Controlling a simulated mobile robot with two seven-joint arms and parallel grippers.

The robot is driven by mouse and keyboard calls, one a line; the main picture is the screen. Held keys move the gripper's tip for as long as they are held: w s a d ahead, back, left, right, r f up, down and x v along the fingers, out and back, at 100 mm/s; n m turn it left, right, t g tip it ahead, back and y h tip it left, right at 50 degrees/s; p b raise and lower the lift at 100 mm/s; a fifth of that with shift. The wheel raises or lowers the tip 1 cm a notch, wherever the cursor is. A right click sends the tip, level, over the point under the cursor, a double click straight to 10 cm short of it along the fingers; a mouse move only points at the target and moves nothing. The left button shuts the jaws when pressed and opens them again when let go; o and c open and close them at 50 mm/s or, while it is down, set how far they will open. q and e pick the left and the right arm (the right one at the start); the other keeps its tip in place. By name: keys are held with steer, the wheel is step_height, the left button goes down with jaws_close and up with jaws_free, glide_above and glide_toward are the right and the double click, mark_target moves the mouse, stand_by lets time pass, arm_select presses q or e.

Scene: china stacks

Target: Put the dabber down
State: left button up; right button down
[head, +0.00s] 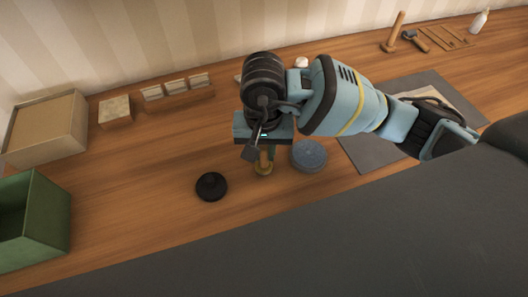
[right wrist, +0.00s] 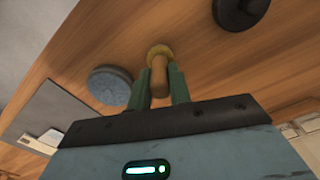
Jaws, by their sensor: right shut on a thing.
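The dabber is a small tool with a wooden handle and a wider yellowish round end (head: 263,168); it also shows in the right wrist view (right wrist: 159,80). My right gripper (head: 262,154) is shut on its handle, with the green fingers on either side (right wrist: 160,90). The dabber points down, round end lowest, over the wooden table between a blue-grey round pad (head: 309,155) and a black round lid-like piece with a knob (head: 211,186). I cannot tell whether its round end touches the table. My left gripper is not in view.
A green box (head: 34,218) and a cardboard box (head: 46,130) stand at the left. A small block (head: 115,111) and a wooden rack (head: 178,98) line the wall. A grey mat (head: 361,152) lies at the right, with tools behind it. Bare table surrounds the black piece.

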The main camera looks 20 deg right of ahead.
steer(key=shift+f, duration=0.7)
steer(key=shift+f, duration=0.25)
steer(key=c, duration=1.3)
jaws_free()
steer(key=shift+r, duration=0.1)
step_height(320, 180, up, 12)
steer(key=shift+r, duration=0.2)
